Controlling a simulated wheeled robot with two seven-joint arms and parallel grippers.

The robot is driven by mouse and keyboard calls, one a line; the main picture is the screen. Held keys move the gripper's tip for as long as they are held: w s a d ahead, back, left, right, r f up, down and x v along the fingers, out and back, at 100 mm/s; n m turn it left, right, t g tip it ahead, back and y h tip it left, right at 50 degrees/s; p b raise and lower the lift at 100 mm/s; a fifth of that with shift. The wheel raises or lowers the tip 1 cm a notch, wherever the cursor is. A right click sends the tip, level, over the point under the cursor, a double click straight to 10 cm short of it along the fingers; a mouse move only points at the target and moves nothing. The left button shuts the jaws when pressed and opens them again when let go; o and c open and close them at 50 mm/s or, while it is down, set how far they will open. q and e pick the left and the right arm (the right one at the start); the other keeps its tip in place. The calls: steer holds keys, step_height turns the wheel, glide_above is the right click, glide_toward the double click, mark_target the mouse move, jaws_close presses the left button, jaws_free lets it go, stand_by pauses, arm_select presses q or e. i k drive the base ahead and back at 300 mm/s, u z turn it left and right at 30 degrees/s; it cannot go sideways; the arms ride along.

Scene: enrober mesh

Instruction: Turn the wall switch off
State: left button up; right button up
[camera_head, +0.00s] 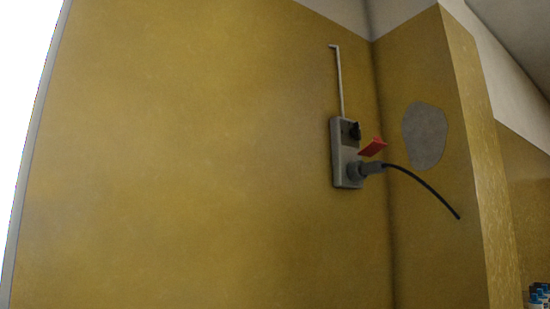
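The wall switch (351,130) is a small black knob on the upper part of a grey box (338,158) fixed to the yellow wall, near the inner corner. I cannot tell from this view which position it is in. Below it, a grey plug (367,169) sits in the lower part of the box, with a black cable (425,186) curving away to the right. A red tag (372,147) sticks out between the switch and the plug. Neither of my grippers is in view.
A thin pale conduit (339,82) runs up the wall from the box. The yellow wall (190,160) left of the box is bare. A grey patch (425,136) marks the wall at right. Small blue-and-white items (540,295) show at bottom right.

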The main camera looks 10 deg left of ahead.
mark_target(355, 132)
steer(key=u, duration=1.3)
steer(key=k, duration=0.15)
steer(key=z, duration=2.05)
steer(key=i, duration=1)
steer(key=u, duration=0.75)
steer(key=i, duration=0.5)
steer(key=u, duration=0.35)
